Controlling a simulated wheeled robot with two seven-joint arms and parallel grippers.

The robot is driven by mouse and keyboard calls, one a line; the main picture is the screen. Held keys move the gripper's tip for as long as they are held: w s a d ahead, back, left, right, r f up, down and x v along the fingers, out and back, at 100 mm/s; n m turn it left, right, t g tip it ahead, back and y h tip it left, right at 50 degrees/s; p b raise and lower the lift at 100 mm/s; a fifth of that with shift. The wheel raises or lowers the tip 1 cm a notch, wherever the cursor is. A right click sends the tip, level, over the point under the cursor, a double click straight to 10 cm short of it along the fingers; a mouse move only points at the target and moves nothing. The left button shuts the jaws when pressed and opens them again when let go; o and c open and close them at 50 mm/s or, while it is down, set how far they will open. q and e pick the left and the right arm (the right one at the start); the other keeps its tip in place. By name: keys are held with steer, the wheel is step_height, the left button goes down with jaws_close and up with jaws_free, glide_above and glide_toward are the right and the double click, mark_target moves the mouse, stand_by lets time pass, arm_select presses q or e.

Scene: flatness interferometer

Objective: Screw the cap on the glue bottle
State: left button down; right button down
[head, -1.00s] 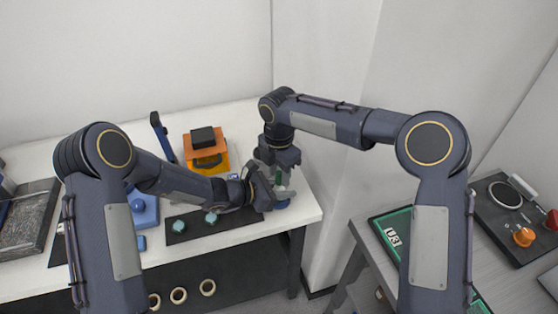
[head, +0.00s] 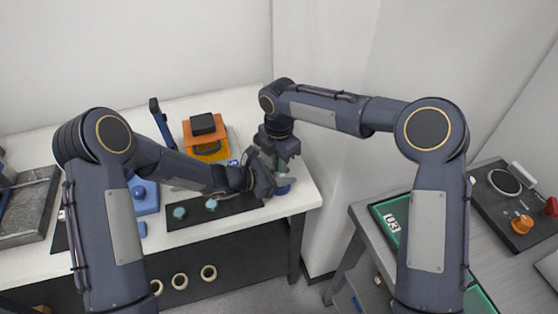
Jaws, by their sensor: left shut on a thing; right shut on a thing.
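Both of my grippers meet at the right end of the white table. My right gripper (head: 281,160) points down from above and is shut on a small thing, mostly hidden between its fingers. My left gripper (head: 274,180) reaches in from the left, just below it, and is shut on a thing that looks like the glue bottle. Only a green sliver of this bottle (head: 279,170) shows between the grippers. A blue round part (head: 283,189) shows beside the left gripper; I cannot tell whether it belongs to the bottle. The cap cannot be made out, nor whether it touches the bottle.
A dark mat (head: 228,207) with two teal round pieces (head: 211,204) lies left of the grippers. An orange device (head: 206,140) with a black top stands behind. A blue block (head: 143,194) is farther left. The table's front right corner (head: 316,200) is close by.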

steer(key=m, duration=0.5)
steer(key=shift+m, duration=0.3)
steer(key=m, duration=0.4)
steer(key=shift+m, duration=0.4)
steer(key=m, duration=0.3)
steer(key=c, duration=1.3)
jaws_free()
steer(key=shift+c, duration=0.2)
